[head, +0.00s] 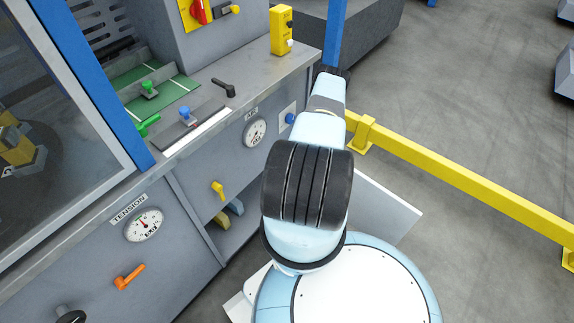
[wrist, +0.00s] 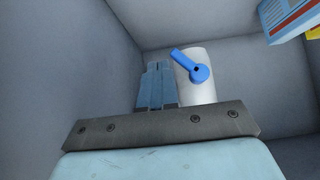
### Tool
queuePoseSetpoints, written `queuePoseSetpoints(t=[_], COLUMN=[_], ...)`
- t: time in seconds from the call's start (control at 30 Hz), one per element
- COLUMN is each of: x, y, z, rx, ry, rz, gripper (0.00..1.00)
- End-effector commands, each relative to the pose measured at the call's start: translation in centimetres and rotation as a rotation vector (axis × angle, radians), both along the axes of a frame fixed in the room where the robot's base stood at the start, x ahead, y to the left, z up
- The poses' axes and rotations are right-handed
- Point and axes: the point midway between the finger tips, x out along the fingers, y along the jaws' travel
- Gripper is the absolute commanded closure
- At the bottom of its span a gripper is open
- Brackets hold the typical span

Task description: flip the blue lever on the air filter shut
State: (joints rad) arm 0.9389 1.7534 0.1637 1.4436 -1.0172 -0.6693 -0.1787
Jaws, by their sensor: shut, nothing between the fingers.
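The blue lever (wrist: 187,60) shows in the wrist view, its round hub in front of the white cylindrical air filter (wrist: 203,96). Its handle slants up and left from the hub. My gripper (wrist: 157,67) is shut and empty, its light blue fingers together just left of the filter. The fingertips are a little left of and below the handle's free end; I cannot tell whether they touch it. The fingers cover part of the filter's left side. In the head view my arm reaches past the grey machine, and neither the gripper, the filter nor the lever can be made out.
Grey walls (wrist: 90,60) enclose the filter in the wrist view. A red and blue box (wrist: 285,18) is at upper right. In the head view the grey cabinet (head: 190,190) carries an AIR gauge (head: 255,133). A yellow rail (head: 450,175) runs along the right; open floor lies beyond it.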

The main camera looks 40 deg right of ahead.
Motion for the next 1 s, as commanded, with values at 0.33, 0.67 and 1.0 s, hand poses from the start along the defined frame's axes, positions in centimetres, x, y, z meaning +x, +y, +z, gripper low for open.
queuePoseSetpoints(t=[0.33,0.67,1.0], x=[-4.5,-6.2,-6.3], y=[-0.9,-1.2,-1.3], z=[4.7,6.4,6.4], rx=[0.0,0.0,0.0], ry=[0.001,0.001,0.001], rz=[0.0,0.001,0.0], gripper=[1.0,1.0,1.0])
